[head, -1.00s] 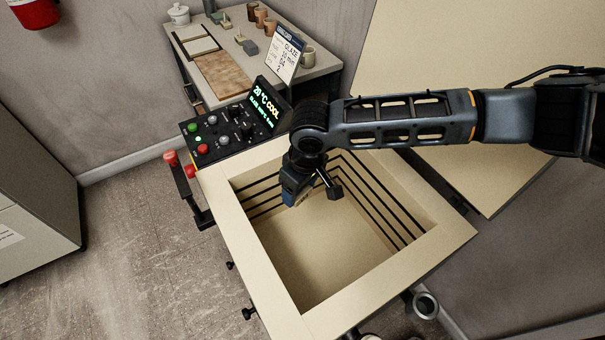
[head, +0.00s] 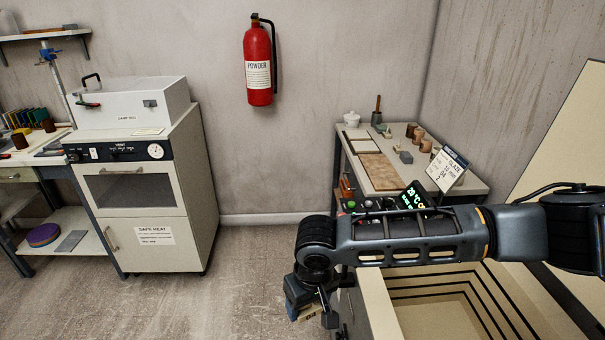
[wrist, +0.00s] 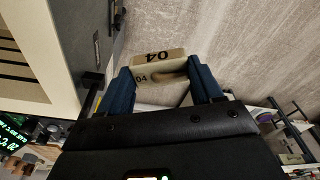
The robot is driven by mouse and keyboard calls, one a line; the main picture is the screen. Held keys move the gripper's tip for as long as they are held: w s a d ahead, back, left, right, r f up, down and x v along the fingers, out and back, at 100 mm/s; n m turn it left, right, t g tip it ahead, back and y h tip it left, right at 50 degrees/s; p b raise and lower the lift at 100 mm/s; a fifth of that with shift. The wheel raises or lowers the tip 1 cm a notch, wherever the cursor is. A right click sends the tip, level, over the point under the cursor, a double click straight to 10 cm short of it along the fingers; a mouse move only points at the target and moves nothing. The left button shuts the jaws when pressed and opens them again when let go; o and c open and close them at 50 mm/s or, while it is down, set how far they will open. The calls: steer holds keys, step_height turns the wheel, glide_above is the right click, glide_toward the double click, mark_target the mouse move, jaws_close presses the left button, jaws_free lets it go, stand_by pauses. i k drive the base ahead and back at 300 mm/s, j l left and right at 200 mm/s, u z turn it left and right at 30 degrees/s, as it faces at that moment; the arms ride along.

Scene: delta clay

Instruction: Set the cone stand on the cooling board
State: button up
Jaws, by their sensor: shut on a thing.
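The cone stand (wrist: 160,60) is a pale block marked 04, and my gripper (wrist: 161,82) is shut on it. In the head view the stand (head: 310,313) hangs below my gripper (head: 308,304), left of the open kiln and above the floor. A brown mottled board (head: 380,172), which looks like the cooling board, lies on the side table (head: 419,182) at the back right. My gripper is nearer to the camera and left of that table, well apart from the board.
The open kiln (head: 379,306) stands at lower right, with its control panel (head: 352,205) behind my arm. Cups (head: 425,146), a grey block (head: 406,157) and a glaze card (head: 446,170) share the table. A white oven cabinet (head: 140,200) stands left. Floor between is clear.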

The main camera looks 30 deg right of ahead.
mark_target(373, 169)
steer(key=j+u, duration=0.25)
steer(key=i+j+u, duration=0.2)
steer(key=j, duration=0.25)
steer(key=i+j+u, duration=0.15)
steer(key=j, duration=0.2)
steer(key=i+j+u, duration=0.15)
steer(key=j, duration=0.15)
steer(key=i+j+u, duration=0.15)
steer(key=j, duration=0.15)
steer(key=i+j+u, duration=0.2)
steer(key=i, duration=0.3)
steer(key=i+j+z, duration=0.1)
steer(key=i+z, duration=0.15)
steer(key=i+j+z, duration=0.15)
steer(key=i+z, duration=0.15)
steer(key=i, duration=0.15)
steer(key=i+l+z, duration=0.15)
steer(key=i+z, duration=1.6)
steer(key=i+j+z, duration=0.2)
steer(key=i+z, duration=0.3)
steer(key=i+j+z, duration=0.1)
steer(key=i+z, duration=0.3)
steer(key=i+j+z, duration=0.15)
steer(key=z, duration=0.25)
steer(key=i+j+z, duration=0.2)
steer(key=z, duration=0.2)
steer(key=i+j+z, duration=0.15)
steer(key=j, duration=0.2)
steer(key=i+j+z, duration=0.15)
steer(key=j, duration=0.25)
